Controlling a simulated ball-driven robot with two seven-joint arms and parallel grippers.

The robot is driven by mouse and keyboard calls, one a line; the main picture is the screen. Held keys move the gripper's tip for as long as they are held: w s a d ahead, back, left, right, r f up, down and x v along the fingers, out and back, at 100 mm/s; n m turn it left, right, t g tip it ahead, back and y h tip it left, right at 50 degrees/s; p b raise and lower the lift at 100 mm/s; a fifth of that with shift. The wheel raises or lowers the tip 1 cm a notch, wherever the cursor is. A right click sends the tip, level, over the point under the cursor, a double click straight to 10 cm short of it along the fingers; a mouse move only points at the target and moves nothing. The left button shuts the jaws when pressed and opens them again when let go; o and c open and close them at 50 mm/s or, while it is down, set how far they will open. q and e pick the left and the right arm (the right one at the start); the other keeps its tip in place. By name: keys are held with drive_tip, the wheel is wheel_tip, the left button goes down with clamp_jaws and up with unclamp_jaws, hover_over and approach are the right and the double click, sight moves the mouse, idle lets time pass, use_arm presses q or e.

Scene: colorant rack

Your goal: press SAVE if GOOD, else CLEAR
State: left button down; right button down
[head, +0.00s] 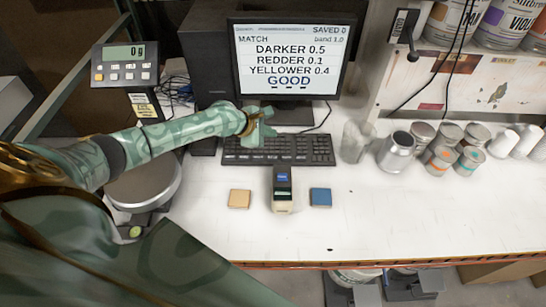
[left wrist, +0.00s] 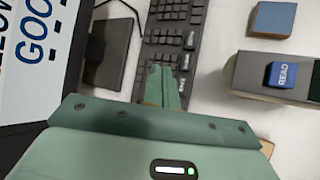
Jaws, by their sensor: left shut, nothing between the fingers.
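The monitor (head: 287,58) reads MATCH, DARKER 0.5, REDDER 0.1, YELLOWER 0.4 and GOOD, with SAVED 0 at the top right. The black keyboard (head: 278,150) lies in front of it. My left gripper (head: 262,122) is shut and empty, over the back edge of the keyboard in the head view. In the left wrist view its closed fingertips (left wrist: 164,78) overlap the keyboard (left wrist: 172,32); contact with a key cannot be told. A few keys there carry small white labels (left wrist: 188,40), too small to read. My right gripper is not in view.
A handheld reader (head: 283,190) with a blue READ button stands between a tan block (head: 239,199) and a blue block (head: 320,197). A scale (head: 145,182) is at left. Glass beaker (head: 355,141) and several cans (head: 440,157) are at right. The front right table is clear.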

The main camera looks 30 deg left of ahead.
use_arm(q)
drive_tip(key=b, duration=0.8)
hover_over(269, 159)
wheel_tip(269, 159, down, 7)
drive_tip(key=shift+w+r, duration=0.15)
drive_tip(key=shift+f, duration=0.9)
drive_tip(key=shift+f, duration=0.1)
idle(0.6)
drive_tip(key=shift+f, duration=0.25)
